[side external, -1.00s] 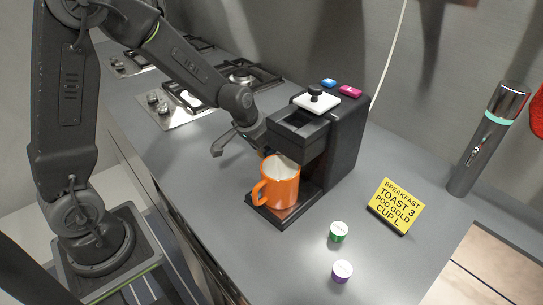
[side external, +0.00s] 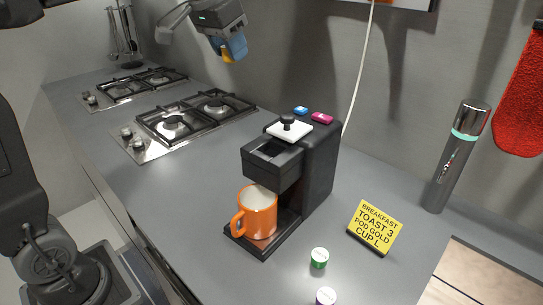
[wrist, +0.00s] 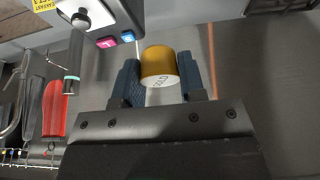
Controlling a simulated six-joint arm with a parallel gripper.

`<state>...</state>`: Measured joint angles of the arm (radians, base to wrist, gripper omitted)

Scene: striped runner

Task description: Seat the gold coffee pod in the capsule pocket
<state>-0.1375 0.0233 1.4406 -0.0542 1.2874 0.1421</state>
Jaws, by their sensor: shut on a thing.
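The gold coffee pod (wrist: 158,62) is between the two blue fingers of my gripper (wrist: 160,80), with its white labelled face toward the wrist camera. In the side view my gripper (side external: 232,48) is high up, behind and left of the coffee machine (side external: 318,165), with a bit of the gold pod (side external: 228,55) showing beneath it. The capsule pocket (side external: 271,150) is a dark square recess in the top of the machine's front head, open and apparently empty. The pod is well apart from it.
An orange mug (side external: 258,214) stands on the machine's drip tray. A white plate with a black knob (side external: 289,130) and blue and pink buttons top the machine. Green (side external: 319,258) and purple (side external: 326,297) pods, a yellow sign (side external: 375,227) and a flask (side external: 458,160) stand rightward. Hobs (side external: 185,118) lie behind.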

